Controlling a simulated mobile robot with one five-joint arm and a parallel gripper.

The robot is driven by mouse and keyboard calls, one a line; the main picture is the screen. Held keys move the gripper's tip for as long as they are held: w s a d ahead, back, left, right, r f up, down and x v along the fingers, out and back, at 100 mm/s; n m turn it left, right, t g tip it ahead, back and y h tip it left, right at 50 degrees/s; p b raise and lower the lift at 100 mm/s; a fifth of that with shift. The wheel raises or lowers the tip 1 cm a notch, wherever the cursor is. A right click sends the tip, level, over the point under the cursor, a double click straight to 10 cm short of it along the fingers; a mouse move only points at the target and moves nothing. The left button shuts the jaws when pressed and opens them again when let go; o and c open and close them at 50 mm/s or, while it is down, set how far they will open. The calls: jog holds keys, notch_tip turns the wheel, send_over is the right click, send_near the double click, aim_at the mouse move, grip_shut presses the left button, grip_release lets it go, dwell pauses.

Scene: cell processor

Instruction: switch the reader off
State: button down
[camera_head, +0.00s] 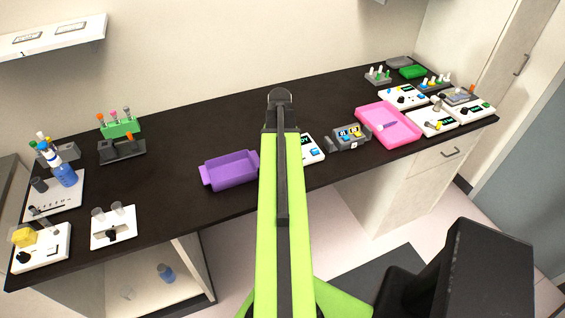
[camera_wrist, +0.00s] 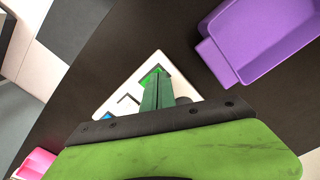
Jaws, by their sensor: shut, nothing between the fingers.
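A white device with a dark display showing green marks, which I take to be the reader (camera_head: 313,152), sits near the front edge of the table, partly hidden behind my arm. In the wrist view the white device (camera_wrist: 128,98) lies under my gripper (camera_wrist: 157,78), with bright green at the fingertips and a blue part at its lower left. My gripper is shut and empty, its fingers over the device. I cannot tell whether they touch it. The fingers hide part of its face, and no switch is clearly visible. My gripper is hidden in the head view.
A purple tray (camera_head: 232,171) lies left of the device and also shows in the wrist view (camera_wrist: 262,38). A grey block with blue and yellow parts (camera_head: 349,136) and a pink tray (camera_head: 388,124) stand to its right. Behind the purple tray the dark table (camera_head: 205,125) is bare.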

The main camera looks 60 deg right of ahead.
jog(key=shift+f, duration=0.25)
jog(key=shift+r, duration=0.1)
notch_tip(320, 180, up, 7)
jog(key=p, duration=0.6)
jog(key=shift+p, duration=0.35)
